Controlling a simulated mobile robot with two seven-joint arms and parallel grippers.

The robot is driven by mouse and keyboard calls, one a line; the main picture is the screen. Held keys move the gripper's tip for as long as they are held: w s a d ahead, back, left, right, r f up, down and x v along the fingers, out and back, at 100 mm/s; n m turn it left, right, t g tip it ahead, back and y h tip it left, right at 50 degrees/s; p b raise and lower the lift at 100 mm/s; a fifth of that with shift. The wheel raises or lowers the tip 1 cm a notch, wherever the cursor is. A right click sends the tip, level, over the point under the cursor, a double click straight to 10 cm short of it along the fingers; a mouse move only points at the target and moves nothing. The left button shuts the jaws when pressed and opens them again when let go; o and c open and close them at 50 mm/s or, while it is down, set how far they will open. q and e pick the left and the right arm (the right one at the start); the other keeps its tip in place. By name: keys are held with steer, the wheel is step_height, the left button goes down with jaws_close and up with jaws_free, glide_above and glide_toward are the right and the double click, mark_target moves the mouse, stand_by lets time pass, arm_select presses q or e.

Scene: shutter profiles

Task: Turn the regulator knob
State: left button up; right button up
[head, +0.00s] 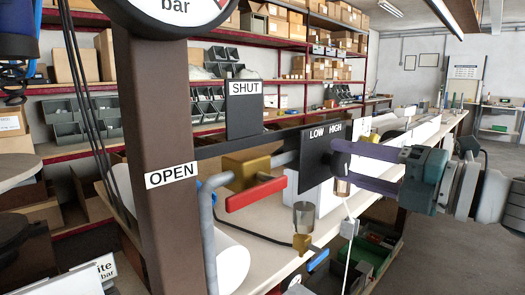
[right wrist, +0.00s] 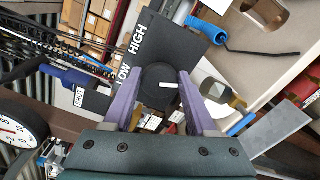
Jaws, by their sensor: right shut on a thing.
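The regulator knob (right wrist: 157,98) is round and black with a white pointer mark, in the middle of the right wrist view. It sits in front of a black plate (head: 314,172) lettered LOW and HIGH; the plate also shows in the right wrist view (right wrist: 172,45). In the wrist view the mark lies nearly level, pointing right. My right gripper (head: 336,161) has its purple fingers on either side of the knob, shut on it; this also shows in the wrist view (right wrist: 159,84). In the head view the fingers mostly hide the knob. My left gripper is not in view.
A red valve handle (head: 256,194) on a brass body (head: 250,170) is left of the plate, between signs OPEN (head: 172,175) and SHUT (head: 244,88). A brown post (head: 155,110) carries a gauge (head: 175,8). Shelves with bins stand behind. Open floor lies at the right.

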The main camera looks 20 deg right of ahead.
steer(key=m+p, duration=0.1)
steer(key=m, duration=0.2)
steer(key=shift+m, duration=0.7)
steer(key=shift+f, duration=0.1)
steer(key=o, duration=1.4)
steer(key=shift+c, duration=0.2)
steer(key=shift+s, duration=0.15)
